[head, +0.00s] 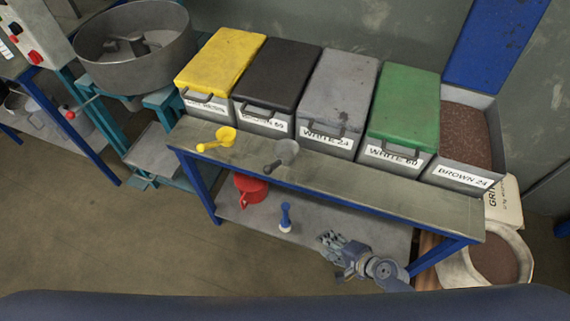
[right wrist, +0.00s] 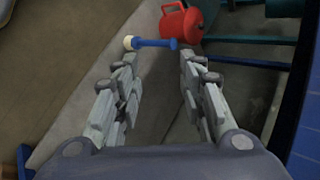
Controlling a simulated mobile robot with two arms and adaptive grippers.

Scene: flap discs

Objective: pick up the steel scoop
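The steel scoop (head: 285,153), with a grey bowl and a dark handle, lies on the bench top in front of the grey bin in the head view. My right gripper (head: 329,240) is below and to the right of it in the picture, lower than the bench top and apart from the scoop. In the right wrist view its two fingers (right wrist: 158,62) are spread with nothing held between them. The scoop does not show in the right wrist view. My left gripper is not in view.
A yellow scoop (head: 220,139) lies left of the steel one on the bench (head: 410,192). Lidded bins stand behind, including the grey one (head: 338,92). A red can (head: 250,187) and a blue brush-like tool (head: 285,217) are on the lower shelf. The bench top's right half is clear.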

